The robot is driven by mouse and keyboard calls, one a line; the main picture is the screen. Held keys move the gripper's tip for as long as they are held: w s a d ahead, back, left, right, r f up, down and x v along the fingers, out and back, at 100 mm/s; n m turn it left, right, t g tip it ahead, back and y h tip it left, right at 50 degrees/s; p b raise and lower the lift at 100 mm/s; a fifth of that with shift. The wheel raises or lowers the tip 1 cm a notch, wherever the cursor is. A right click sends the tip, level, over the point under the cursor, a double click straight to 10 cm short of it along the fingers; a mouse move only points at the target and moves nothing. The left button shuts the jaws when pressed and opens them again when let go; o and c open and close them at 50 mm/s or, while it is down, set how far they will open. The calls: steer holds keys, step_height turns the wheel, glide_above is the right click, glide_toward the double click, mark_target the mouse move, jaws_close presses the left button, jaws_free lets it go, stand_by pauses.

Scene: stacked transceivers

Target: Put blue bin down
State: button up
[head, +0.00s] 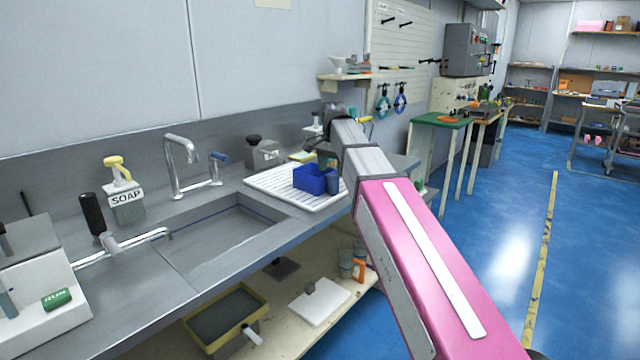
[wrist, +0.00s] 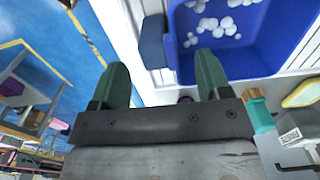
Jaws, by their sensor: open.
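The blue bin (head: 312,181) sits upright on the white ribbed drainboard (head: 262,184) right of the sink. A darker blue block-like part (head: 333,185) shows at its right side. In the wrist view the bin (wrist: 285,62) is open at the top, with several small white balls inside, and the darker part (wrist: 152,43) is at its left wall. My gripper (wrist: 162,72) is open, its two green fingers apart with nothing clearly held between them. The fingertips lie near the dark part, and the right finger overlaps the bin's edge in view; contact cannot be told.
The sink (head: 215,235) with its faucet (head: 182,165) lies left of the drainboard. A soap bottle (head: 124,190) and a grey container (head: 262,153) stand on the counter. A lower shelf holds a yellow-rimmed tray (head: 225,315). Blue floor is open at right.

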mark_target(332, 184)
steer(key=shift+f, duration=3.25)
steer(key=shift+c, duration=0.4)
steer(key=c, duration=1.2)
steer(key=shift+c, duration=0.2)
